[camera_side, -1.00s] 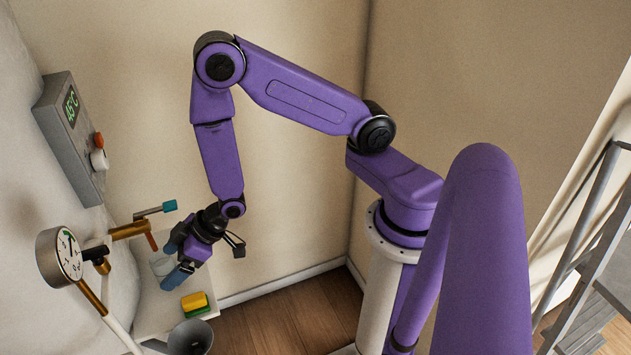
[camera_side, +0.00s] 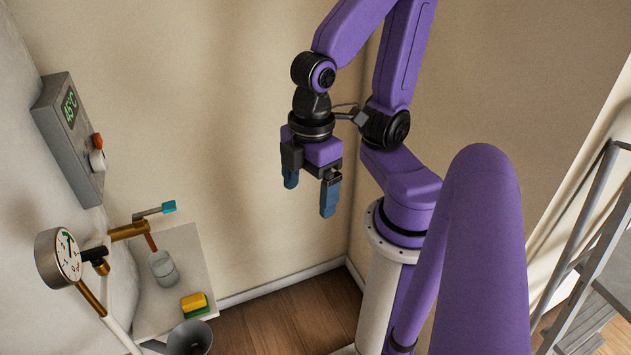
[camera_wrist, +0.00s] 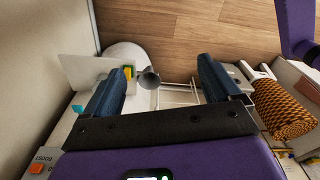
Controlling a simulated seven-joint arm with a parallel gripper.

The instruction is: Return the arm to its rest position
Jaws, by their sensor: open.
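My purple arm is folded up and back in the side view. My gripper (camera_side: 309,190) hangs with its blue fingers pointing down, high above the wooden floor and clear of everything. The fingers are apart with nothing between them. In the wrist view my gripper (camera_wrist: 162,85) also shows both blue fingers spread wide and empty. A clear glass (camera_side: 163,268) stands on the pale shelf (camera_side: 200,245) under a brass tap (camera_side: 130,230), well to the left of my gripper.
A yellow and green sponge (camera_side: 194,303) lies on the shelf near a grey funnel (camera_side: 190,338). A dial gauge (camera_side: 60,257) and a grey control box (camera_side: 75,140) line the left wall. Metal steps (camera_side: 595,260) stand at the right. A brown textured roll (camera_wrist: 283,108) shows in the wrist view.

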